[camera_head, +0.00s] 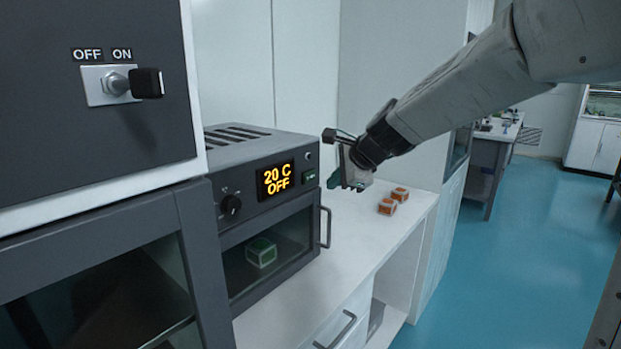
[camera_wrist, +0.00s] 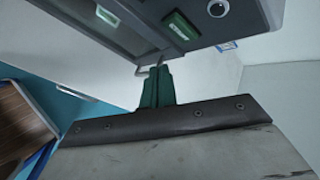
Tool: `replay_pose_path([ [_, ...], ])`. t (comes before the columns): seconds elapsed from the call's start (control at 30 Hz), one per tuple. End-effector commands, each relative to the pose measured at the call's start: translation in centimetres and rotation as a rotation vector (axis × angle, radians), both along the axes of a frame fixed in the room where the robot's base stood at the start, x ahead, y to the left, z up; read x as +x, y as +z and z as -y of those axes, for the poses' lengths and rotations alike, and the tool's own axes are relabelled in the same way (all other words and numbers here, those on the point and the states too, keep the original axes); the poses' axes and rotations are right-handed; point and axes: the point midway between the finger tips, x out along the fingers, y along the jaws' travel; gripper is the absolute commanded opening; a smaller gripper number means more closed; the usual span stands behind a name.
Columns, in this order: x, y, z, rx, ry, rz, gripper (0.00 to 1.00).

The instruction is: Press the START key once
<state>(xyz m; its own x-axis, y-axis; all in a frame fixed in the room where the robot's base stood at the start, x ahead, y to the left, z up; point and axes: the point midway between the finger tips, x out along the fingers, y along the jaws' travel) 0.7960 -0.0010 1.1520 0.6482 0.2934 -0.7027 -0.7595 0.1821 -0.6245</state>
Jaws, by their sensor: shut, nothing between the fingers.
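The START key (camera_head: 309,177) is a small green key on the right end of the oven's front panel. It shows larger in the wrist view (camera_wrist: 181,28), with blurred white lettering. The oven (camera_head: 262,215) has an orange display (camera_head: 276,179) reading "20 C OFF". My gripper (camera_head: 332,182) is just right of the key in the head view, its green fingers shut and empty. In the wrist view the shut fingertips (camera_wrist: 161,70) lie below the key in the picture, with a visible gap. I cannot tell the exact distance to the panel.
A black knob (camera_head: 231,205) and a door handle (camera_head: 326,227) are on the oven front. A green box (camera_head: 262,252) sits behind the door glass. Orange boxes (camera_head: 388,206) lie on the white counter (camera_head: 352,262). A dark cabinet with an OFF/ON switch (camera_head: 118,84) stands at left.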

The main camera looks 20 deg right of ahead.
Motion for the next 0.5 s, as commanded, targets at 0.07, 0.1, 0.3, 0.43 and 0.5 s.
replay_pose_path([
  [0.07, 0.9, -0.1, -0.7, -0.001, 0.002, 0.0, 0.0],
  [0.1, 1.2, 0.0, -0.9, -0.002, 0.002, 0.001, 0.0],
  [0.3, 2.4, 0.0, -1.8, 0.0, 0.0, 0.0, 0.0],
  [0.43, 2.7, 0.0, -2.0, 0.0, 0.0, 0.0, 0.0],
  [0.5, 2.7, 0.0, -2.0, 0.0, 0.0, 0.0, 0.0],
])
